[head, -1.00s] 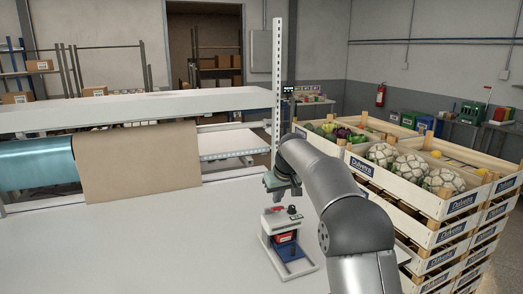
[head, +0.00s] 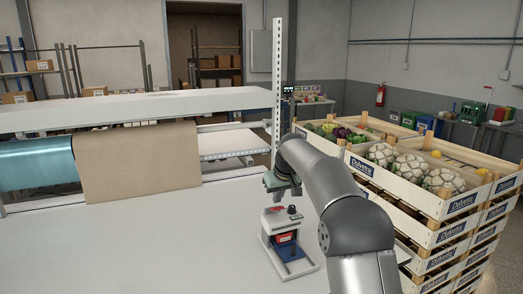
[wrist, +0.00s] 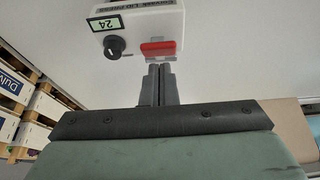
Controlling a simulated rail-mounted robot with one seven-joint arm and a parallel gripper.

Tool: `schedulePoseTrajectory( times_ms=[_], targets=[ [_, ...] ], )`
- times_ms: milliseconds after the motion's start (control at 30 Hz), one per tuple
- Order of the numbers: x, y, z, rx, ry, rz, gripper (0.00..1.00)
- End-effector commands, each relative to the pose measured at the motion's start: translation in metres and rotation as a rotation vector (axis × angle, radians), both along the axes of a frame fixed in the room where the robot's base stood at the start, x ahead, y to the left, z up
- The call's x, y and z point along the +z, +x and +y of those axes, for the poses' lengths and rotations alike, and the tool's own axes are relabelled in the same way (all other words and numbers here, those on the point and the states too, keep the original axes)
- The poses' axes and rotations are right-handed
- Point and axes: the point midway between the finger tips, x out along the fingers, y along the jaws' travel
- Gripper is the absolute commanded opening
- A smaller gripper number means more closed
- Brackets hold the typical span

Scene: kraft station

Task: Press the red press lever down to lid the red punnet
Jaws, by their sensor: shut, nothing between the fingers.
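The white lid press (head: 272,222) stands on the pale table, with a red lever (head: 292,209) at its top front. The red punnet (head: 285,237) sits inside the press, above its blue base. My gripper (head: 280,194) hangs just above and behind the press top in the head view. In the wrist view my gripper's fingers (wrist: 159,72) are shut together and empty. Their tips are right at the edge of the red lever (wrist: 158,48); I cannot tell whether they touch. A black knob (wrist: 114,46) and a "24" display are beside the lever. The punnet is hidden in the wrist view.
Wooden crates (head: 424,203) of vegetables are stacked to the right of the table. A perforated upright post (head: 279,85) stands behind the press. A brown paper sheet (head: 140,165) and a teal roll (head: 35,164) are at the left. The table's left and middle are clear.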

Motion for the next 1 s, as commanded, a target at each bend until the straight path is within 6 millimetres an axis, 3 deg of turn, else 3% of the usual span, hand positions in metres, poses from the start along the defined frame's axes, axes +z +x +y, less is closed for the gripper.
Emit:
schedulePoseTrajectory(
  times_ms=[1000],
  targets=[
    [-0.0095,0.0000,0.0000,0.000,0.000,0.000,0.00]
  ],
)
